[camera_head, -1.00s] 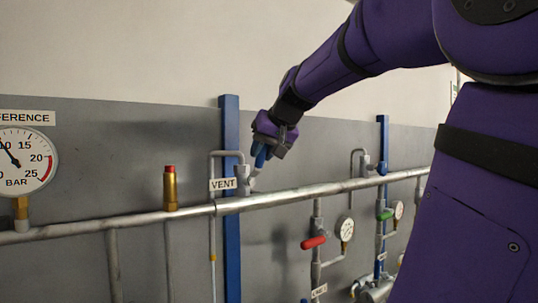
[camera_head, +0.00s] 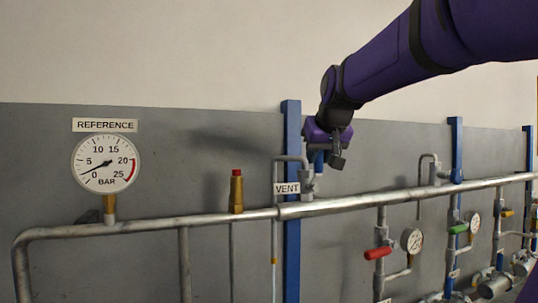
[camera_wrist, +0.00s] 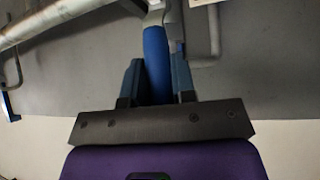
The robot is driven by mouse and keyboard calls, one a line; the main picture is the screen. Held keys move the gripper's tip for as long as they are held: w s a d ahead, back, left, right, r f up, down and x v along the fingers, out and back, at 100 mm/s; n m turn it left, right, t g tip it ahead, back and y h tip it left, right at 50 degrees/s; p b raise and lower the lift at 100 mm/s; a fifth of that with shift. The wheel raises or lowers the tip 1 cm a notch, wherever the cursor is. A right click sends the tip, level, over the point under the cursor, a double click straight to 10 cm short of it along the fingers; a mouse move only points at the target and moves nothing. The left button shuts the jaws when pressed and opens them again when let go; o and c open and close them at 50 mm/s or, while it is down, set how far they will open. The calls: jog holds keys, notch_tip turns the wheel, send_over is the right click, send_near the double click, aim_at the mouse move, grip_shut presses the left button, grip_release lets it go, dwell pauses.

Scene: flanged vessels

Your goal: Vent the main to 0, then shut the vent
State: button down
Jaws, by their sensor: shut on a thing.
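The VENT valve (camera_head: 307,184) is a grey fitting on the silver main pipe (camera_head: 400,197), beside its VENT label (camera_head: 287,189). Its blue lever (camera_head: 319,162) points up from the valve. My gripper (camera_head: 327,152) is shut on the lever from above. In the wrist view, the blue lever (camera_wrist: 157,62) lies between the two fingers of my gripper (camera_wrist: 158,80). The round REFERENCE gauge (camera_head: 105,163) stands on the main at the left. Its needle points low left, between 0 and 5 bar.
A brass fitting with a red cap (camera_head: 236,190) stands on the main left of the vent. To the right are a red-handled valve (camera_head: 378,253), a green-handled valve (camera_head: 458,228) and a small gauge (camera_head: 412,240).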

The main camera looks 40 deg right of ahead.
jog(key=c, duration=0.9)
grip_release()
jog(key=shift+c, duration=0.2)
jog(key=v, duration=1)
jog(key=shift+s+r, duration=0.2)
jog(key=shift+s, duration=0.1)
jog(key=shift+a, duration=0.15)
